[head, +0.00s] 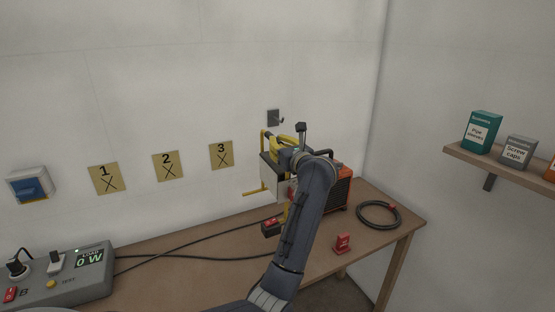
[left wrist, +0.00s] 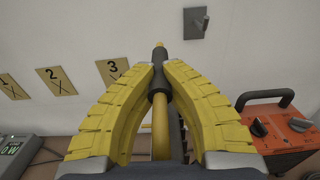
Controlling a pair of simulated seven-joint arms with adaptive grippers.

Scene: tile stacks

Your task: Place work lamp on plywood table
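The work lamp (head: 271,176) has a yellow tube frame and a boxy grey-white head, and shows in the head view in front of the wall, above the plywood table (head: 192,270). My left gripper (head: 281,143) is at the top of the lamp. In the left wrist view my left gripper (left wrist: 158,75) has its yellow fingers closed on the black grip of the lamp's yellow bar (left wrist: 160,125). My forearm hides part of the lamp, and I cannot tell whether its lower frame touches the table. My right gripper is not in view.
An orange unit (head: 342,190) stands right of the lamp. A black coil (head: 362,222), a red block (head: 342,244), and a dark plug (head: 271,228) with cables lie on the table. A meter box (head: 75,277) reads 0 W at left. A hook (head: 274,118) is on the wall.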

